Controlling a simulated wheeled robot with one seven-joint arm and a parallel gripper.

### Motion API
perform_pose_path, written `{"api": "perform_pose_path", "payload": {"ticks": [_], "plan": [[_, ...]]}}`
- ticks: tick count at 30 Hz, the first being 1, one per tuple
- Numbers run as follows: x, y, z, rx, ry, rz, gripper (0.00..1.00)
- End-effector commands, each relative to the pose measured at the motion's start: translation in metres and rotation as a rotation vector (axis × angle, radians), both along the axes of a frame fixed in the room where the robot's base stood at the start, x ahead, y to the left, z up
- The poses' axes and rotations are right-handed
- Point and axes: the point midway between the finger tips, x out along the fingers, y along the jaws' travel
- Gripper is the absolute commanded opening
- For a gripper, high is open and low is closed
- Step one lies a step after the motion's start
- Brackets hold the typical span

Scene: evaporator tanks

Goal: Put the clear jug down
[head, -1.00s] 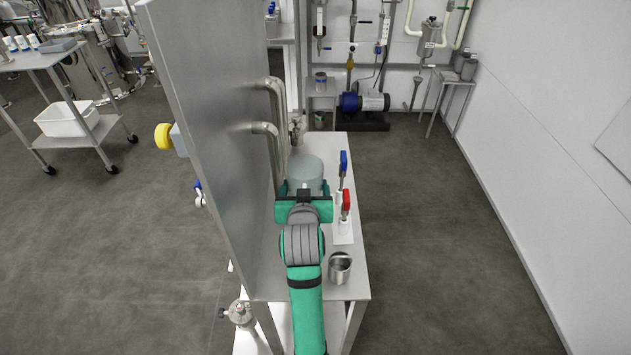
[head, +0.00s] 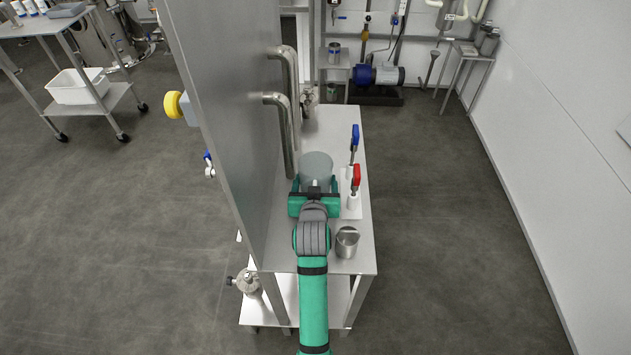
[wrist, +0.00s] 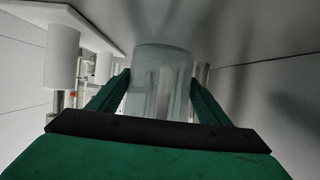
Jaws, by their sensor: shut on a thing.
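The clear jug (head: 316,166) is a translucent grey-blue cylinder just beyond my gripper (head: 315,186) in the head view. My gripper is shut on it. In the wrist view the jug (wrist: 160,84) stands between the two green fingers, one on each side of it. The jug is over the narrow steel table (head: 329,126), close to the tall steel panel on its left. Whether its base touches the table is hidden by my gripper and arm.
Clamps with a blue handle (head: 355,138) and a red handle (head: 357,177) stand right of the jug. A steel cup (head: 347,242) is near the table's front right. Bent pipes (head: 279,132) come off the steel panel (head: 222,120) at left. The table's far part is fairly clear.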

Motion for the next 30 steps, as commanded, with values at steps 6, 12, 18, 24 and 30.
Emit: {"api": "perform_pose_path", "payload": {"ticks": [6,12,18,24,30], "plan": [[0.000,0.000,0.001,0.000,-0.002,0.000,0.46],[0.000,0.000,-0.002,0.000,-0.001,0.000,0.90],[0.000,0.000,-0.002,0.000,-0.001,0.000,0.90],[-0.002,0.000,0.002,0.000,-0.002,0.000,0.90],[-0.030,0.000,0.014,0.000,-0.003,0.000,0.90]]}}
